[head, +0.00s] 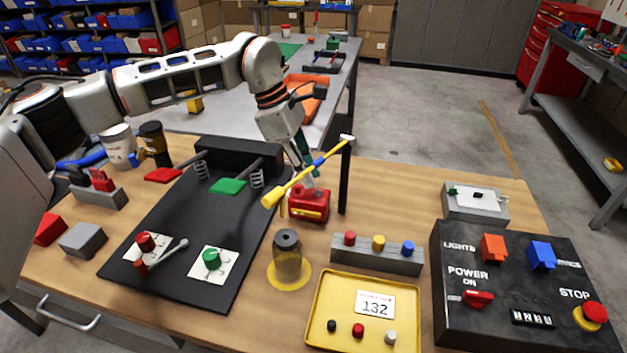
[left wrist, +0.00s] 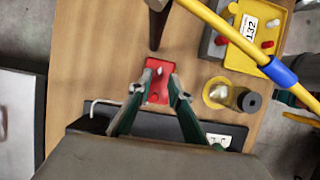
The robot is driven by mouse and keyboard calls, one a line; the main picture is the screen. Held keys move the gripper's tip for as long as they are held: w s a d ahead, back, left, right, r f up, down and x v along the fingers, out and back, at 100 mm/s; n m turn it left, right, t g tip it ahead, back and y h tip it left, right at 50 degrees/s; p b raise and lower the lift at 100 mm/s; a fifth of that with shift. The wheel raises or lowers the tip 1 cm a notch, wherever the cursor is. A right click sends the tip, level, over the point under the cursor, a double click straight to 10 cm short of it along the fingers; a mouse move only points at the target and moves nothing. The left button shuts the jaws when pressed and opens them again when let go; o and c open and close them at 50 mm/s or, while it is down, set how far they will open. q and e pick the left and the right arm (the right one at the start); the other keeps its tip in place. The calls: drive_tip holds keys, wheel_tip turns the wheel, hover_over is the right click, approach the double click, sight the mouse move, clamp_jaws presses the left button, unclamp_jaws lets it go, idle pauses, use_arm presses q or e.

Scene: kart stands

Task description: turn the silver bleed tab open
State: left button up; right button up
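A red block (head: 318,194) stands on the wooden bench beside the black board. In the left wrist view the red block (left wrist: 158,84) shows a small pale silver piece (left wrist: 159,71) on its top, which looks like the bleed tab; its exact angle is too small to tell. My left gripper (head: 305,180) points down above the block, partly hidden behind a yellow bar. In the left wrist view my left gripper (left wrist: 158,90) has its fingers apart, one at each side of the block, with nothing clearly held. My right gripper is in neither view.
The yellow bar (head: 291,187) with a blue band slants close past my left gripper. A dark post (head: 345,180) stands just right of the block. A jar (head: 287,258), a button rail (head: 376,254), a yellow tray (head: 316,308) and a black control panel (head: 500,285) lie nearer.

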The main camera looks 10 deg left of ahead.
use_arm(q)
drive_tip(key=v, duration=0.9)
